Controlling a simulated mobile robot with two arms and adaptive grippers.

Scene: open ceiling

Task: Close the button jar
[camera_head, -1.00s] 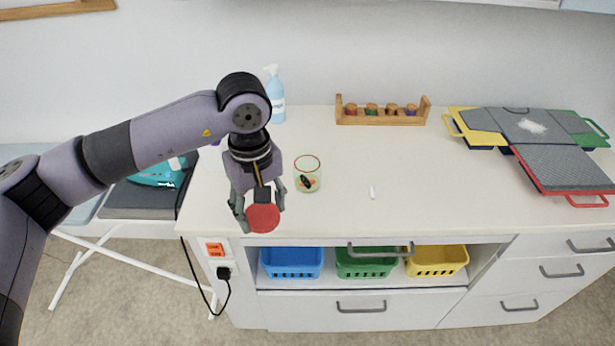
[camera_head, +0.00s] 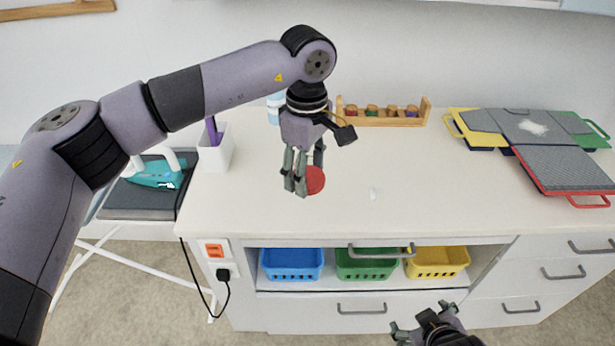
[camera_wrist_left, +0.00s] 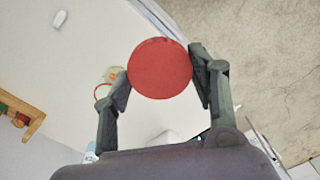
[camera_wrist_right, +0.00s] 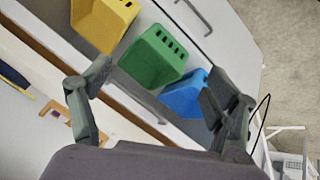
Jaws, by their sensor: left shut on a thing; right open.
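My left gripper (camera_head: 304,174) is shut on a round red lid (camera_head: 316,180) above the counter. In the left wrist view the lid (camera_wrist_left: 160,68) sits between both fingers, its flat face toward the camera. The glass jar (camera_wrist_left: 113,74), with a red ring at its rim, shows partly beside the lid, cut off by a finger. In the head view the jar is hidden behind the lid and gripper. My right gripper (camera_head: 425,328) is low in front of the drawers. In the right wrist view it is open and empty (camera_wrist_right: 160,95).
A small white piece (camera_head: 373,194) lies on the counter (camera_head: 430,200). A wooden rack (camera_head: 383,120) stands behind, a white holder (camera_head: 215,148) at left, and grey-topped trays (camera_head: 560,165) at right. Blue (camera_head: 291,263), green (camera_head: 366,263) and yellow (camera_head: 437,262) baskets sit below.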

